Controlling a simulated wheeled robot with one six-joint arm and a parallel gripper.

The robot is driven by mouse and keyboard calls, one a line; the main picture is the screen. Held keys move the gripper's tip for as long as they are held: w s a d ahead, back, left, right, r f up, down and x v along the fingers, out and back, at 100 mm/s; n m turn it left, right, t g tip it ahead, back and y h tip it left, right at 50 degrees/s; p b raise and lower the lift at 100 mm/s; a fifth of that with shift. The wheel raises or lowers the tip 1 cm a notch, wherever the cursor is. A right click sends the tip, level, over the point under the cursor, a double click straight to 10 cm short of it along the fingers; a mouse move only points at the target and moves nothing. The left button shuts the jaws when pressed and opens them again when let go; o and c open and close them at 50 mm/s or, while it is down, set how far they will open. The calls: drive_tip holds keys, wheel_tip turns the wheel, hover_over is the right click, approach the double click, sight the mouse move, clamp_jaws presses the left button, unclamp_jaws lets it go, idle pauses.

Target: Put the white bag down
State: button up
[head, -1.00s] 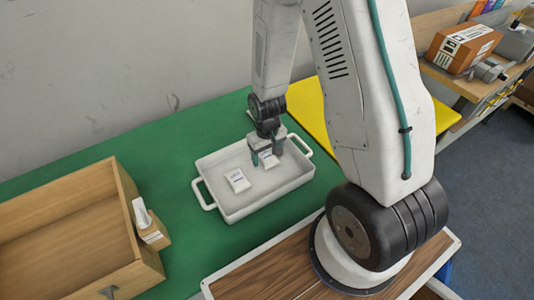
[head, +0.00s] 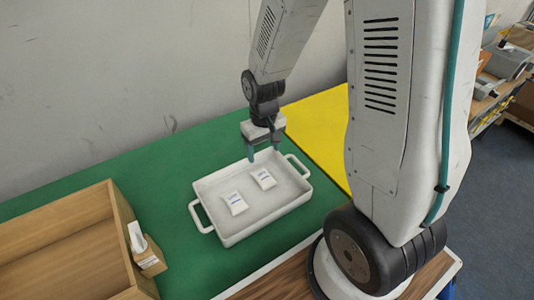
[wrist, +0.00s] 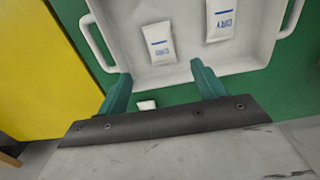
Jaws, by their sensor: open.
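A white tray (head: 272,218) with two side handles stands on the green table mat. Two small white bags with dark print lie flat inside it: a left bag (head: 234,203) and a right bag (head: 264,180), apart from each other. The right bag also shows in the wrist view (wrist: 159,42), nearer my fingers, with the other bag (wrist: 220,20) beside it. My gripper (head: 264,153) is open and empty, above the tray's far edge and clear of both bags. Its green fingers (wrist: 160,76) stand apart in the wrist view.
An open wooden box (head: 60,232) stands at the left, with a white device on a wooden stand (head: 143,252) at its right side. A yellow surface (head: 318,125) lies right of the green mat (head: 140,165). In the wrist view, a small unclear white thing (wrist: 146,104) shows between my fingers.

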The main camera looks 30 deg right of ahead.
drive_tip(key=s+a+r, duration=0.1)
drive_tip(key=s+r, duration=0.3)
drive_tip(key=r, duration=0.4)
drive_tip(key=s+a+r, duration=0.1)
drive_tip(key=s+r, duration=0.3)
drive_tip(key=r, duration=0.4)
drive_tip(key=s+r+t, duration=0.1)
drive_tip(key=s+r, duration=0.6)
drive_tip(key=s, duration=0.4)
drive_tip(key=shift+a+r, duration=0.4)
drive_tip(key=shift+a, duration=0.05)
drive_tip(key=shift+w, duration=0.1)
